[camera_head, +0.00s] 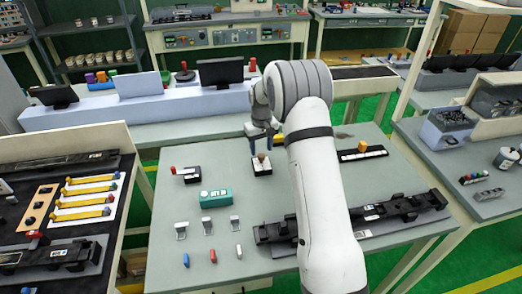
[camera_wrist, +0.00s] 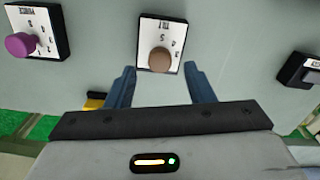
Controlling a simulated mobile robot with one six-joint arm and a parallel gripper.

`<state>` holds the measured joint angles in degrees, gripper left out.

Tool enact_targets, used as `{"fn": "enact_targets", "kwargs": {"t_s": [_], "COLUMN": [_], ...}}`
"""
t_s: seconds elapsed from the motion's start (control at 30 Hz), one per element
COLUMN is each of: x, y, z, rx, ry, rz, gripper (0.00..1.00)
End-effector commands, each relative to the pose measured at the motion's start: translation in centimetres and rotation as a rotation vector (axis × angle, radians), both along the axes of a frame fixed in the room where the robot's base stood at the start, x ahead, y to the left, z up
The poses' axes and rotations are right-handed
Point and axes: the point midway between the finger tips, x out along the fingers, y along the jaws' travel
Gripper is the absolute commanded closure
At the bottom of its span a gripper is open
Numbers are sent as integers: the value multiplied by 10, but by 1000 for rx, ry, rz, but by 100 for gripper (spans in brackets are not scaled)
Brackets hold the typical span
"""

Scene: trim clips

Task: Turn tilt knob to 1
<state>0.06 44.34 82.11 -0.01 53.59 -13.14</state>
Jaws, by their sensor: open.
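The tilt knob (camera_wrist: 160,60) is a round brown knob on a small black-edged box with a white face (camera_wrist: 162,28), marked TILT and with numbers that appear upside down in the wrist view. The knob (camera_head: 261,157) also shows in the head view, on its box (camera_head: 262,169) on the grey table. My gripper (camera_wrist: 160,67) is open, with one blue finger on each side of the knob and a gap to both. In the head view my gripper (camera_head: 262,136) points down over the box. I cannot tell which number the knob is set to.
A box with a purple knob (camera_wrist: 20,45) lies left in the wrist view, and a dark box (camera_wrist: 300,72) right.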

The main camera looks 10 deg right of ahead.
Motion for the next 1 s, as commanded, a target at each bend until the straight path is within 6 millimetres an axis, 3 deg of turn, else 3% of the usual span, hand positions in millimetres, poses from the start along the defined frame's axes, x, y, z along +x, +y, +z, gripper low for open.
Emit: {"fn": "enact_targets", "kwargs": {"t_s": [0.2,0.53,1.0], "x": [0,0,0], "y": [0,-1,-1], "z": [-23,-28,-28], "rx": [0,0,0], "ry": [1,-1,-1], "rz": [-1,-2,-3], "gripper": [52,52,90]}}
